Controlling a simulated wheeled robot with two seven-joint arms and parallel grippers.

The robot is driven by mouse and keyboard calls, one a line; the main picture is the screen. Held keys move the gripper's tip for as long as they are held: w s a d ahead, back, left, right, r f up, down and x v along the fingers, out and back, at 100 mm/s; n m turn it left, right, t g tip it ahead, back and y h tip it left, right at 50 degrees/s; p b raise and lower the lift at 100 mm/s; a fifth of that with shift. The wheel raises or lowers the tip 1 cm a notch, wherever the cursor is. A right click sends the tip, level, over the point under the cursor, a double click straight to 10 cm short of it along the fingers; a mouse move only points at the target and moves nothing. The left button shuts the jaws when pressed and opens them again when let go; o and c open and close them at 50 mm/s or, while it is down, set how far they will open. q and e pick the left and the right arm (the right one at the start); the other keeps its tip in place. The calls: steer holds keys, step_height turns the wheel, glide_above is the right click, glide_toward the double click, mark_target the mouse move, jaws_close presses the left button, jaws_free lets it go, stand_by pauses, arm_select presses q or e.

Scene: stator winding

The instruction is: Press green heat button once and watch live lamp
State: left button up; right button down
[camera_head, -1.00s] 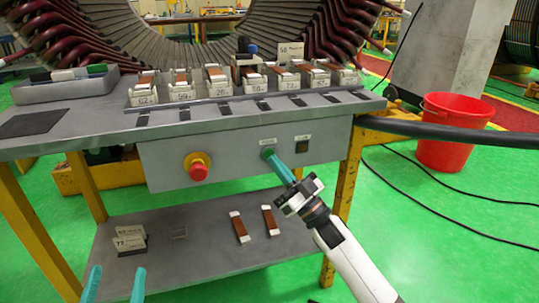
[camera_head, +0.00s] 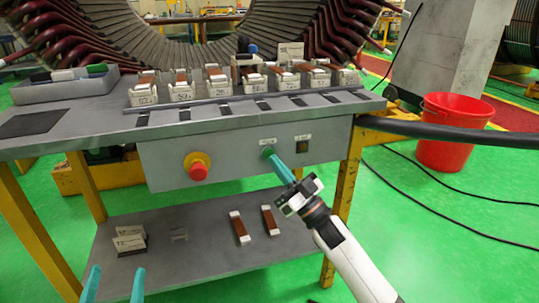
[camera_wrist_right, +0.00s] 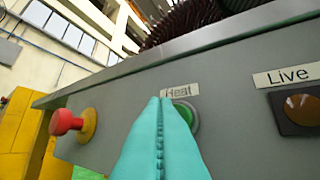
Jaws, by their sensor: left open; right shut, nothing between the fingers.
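The green heat button (camera_wrist_right: 188,115) sits on the grey front panel under a "Heat" label. In the right wrist view my right gripper (camera_wrist_right: 166,104) is shut and empty, with its teal fingertips in front of the button and covering its left part. In the head view the right gripper (camera_head: 270,157) reaches up to the button from the lower right. I cannot tell whether the tips touch it. The live lamp (camera_wrist_right: 303,109) is right of the button under a "Live" label and looks dark amber, unlit; it also shows in the head view (camera_head: 302,147). My left gripper (camera_head: 115,285) is open and empty at the lower left.
A red knob on a yellow base (camera_head: 198,167) is left of the button. Several labelled blocks with brown bars (camera_head: 180,92) line the bench top (camera_head: 90,122). The lower shelf (camera_head: 195,262) holds two brown bars and small cards. A red bucket (camera_head: 450,135) stands right.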

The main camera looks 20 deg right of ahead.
steer(key=shift+w, duration=0.45)
stand_by(0.3)
arm_select(q)
steer(key=shift+s+r, duration=0.1)
steer(key=shift+r, duration=0.05)
arm_select(e)
steer(key=shift+w, duration=0.35)
stand_by(0.4)
arm_select(q)
steer(key=shift+w+a+f+g+y+p, duration=0.1)
steer(key=shift+w+f+g+y+p, duration=0.15)
steer(key=shift+f+g, duration=0.35)
steer(key=shift+w+f+g+y+p, duration=0.2)
steer(key=shift+f+g, duration=0.2)
steer(key=shift+f, duration=0.4)
steer(key=shift+w+a+f+g+y+p, duration=0.15)
steer(key=shift+w+f+g, duration=0.1)
steer(key=shift+f+g, duration=0.35)
arm_select(e)
steer(key=shift+s, duration=0.8)
arm_select(q)
steer(key=shift+d+f, duration=0.1)
